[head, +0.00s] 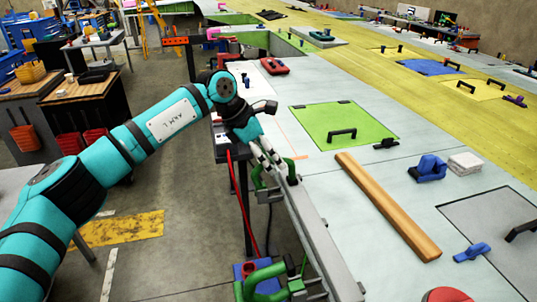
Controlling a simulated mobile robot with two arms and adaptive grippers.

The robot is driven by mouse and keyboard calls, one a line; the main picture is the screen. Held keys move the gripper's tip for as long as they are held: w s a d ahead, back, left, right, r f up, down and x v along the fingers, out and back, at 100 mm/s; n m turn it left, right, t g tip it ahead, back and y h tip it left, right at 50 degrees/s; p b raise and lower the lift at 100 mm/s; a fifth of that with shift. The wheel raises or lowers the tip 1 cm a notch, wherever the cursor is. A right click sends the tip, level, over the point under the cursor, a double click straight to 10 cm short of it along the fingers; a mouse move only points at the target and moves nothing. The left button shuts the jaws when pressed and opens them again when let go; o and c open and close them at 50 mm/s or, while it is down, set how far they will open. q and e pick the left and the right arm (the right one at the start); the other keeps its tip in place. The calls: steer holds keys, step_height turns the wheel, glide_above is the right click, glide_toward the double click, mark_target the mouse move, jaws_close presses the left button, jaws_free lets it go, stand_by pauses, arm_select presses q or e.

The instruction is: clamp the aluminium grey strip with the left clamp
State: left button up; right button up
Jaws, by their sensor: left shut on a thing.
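A long grey strip (313,228) runs along the near edge of the pale wing panel. A green clamp (259,180) sits at the strip's far end, and a second green clamp (265,277) sits near its close end at the bottom of the view. My left gripper (270,160) comes down at the far clamp and is shut on it; its fingers partly hide the clamp. I cannot tell how tightly the clamp's jaws press on the strip. My right gripper is not in view.
A wooden bar (388,207), a blue tool (429,168) and a green hatch (343,126) with a black handle lie on the panel. A red cable (235,195) hangs below the edge. Workbenches (85,105) stand at left; floor between is open.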

arm_select(q)
steer(key=o, duration=1.3)
steer(key=shift+s+f, duration=0.2)
steer(key=shift+f, duration=0.35)
steer(key=o, duration=0.4)
steer(key=shift+w+d+r, duration=0.1)
steer(key=shift+w, duration=0.1)
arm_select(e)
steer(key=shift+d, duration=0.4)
arm_select(q)
steer(key=shift+r, duration=0.15)
steer(key=v, duration=1.2)
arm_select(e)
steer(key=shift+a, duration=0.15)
